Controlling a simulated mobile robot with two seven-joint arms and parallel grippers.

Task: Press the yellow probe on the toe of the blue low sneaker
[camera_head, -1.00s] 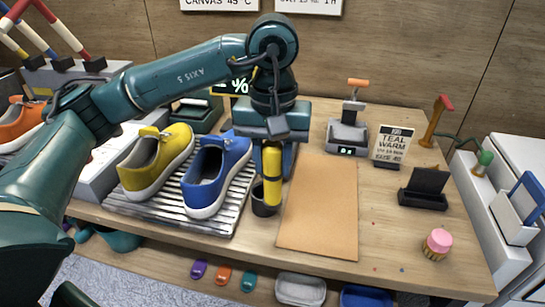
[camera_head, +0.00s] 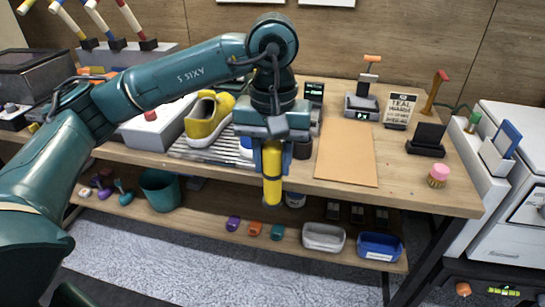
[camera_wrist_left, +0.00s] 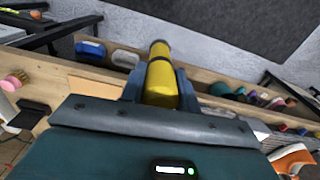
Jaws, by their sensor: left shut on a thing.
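My left gripper (camera_head: 272,148) is shut on the yellow probe (camera_head: 272,178), which hangs upright with its tip down, in front of the table's front edge in the head view. In the left wrist view the probe (camera_wrist_left: 160,84) sits between the two blue fingers. The blue low sneaker (camera_head: 244,148) is mostly hidden behind my gripper; only a sliver of blue shows, and its toe cannot be seen. No contact between probe and sneaker is visible. My right gripper is not in view.
Bins, including a blue one (camera_head: 380,246), stand on the lower shelf.

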